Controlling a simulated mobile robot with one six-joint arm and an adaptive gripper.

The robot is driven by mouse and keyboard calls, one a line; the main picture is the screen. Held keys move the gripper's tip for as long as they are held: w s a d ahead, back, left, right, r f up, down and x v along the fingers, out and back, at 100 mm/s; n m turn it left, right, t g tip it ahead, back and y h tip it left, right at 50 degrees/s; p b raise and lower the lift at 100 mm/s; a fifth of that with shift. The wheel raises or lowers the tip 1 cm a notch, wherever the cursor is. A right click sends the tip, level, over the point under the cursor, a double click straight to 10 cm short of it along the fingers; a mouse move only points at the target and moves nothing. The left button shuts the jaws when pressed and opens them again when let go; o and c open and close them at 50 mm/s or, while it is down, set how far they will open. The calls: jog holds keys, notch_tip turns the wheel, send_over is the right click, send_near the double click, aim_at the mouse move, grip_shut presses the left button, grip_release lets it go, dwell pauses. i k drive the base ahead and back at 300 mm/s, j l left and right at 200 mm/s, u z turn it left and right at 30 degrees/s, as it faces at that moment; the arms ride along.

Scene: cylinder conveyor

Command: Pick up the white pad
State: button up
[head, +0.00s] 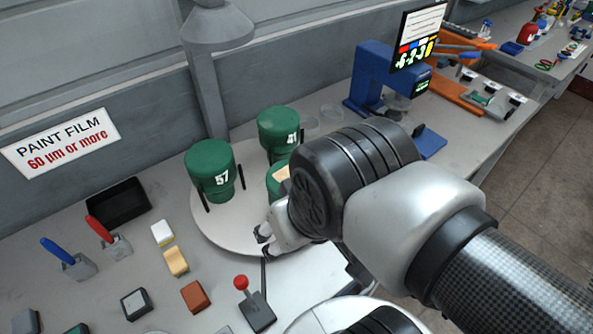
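A small white pad (162,232) with a yellowish lower side lies on the grey table, left of the round white turntable. A tan pad (176,261) lies just in front of it. My gripper (266,241) is over the turntable's front right part, to the right of the white pad and well apart from it. My wrist hides most of the gripper, and its opening is too small and covered to judge. Nothing shows clearly between its fingertips.
Green cylinders 57 (211,171) and 41 (279,132) stand on the turntable (213,226); a third (274,181) is partly hidden by my wrist. A black tray (118,203), red-brown block (195,297), grey-topped block (136,304) and red-knobbed lever (258,311) surround the pads.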

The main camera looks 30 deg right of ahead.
aim_at(162, 231)
jog(key=j+u, duration=0.35)
jog(key=j, duration=0.35)
jog(key=j+u, duration=0.4)
jog(key=j, duration=0.3)
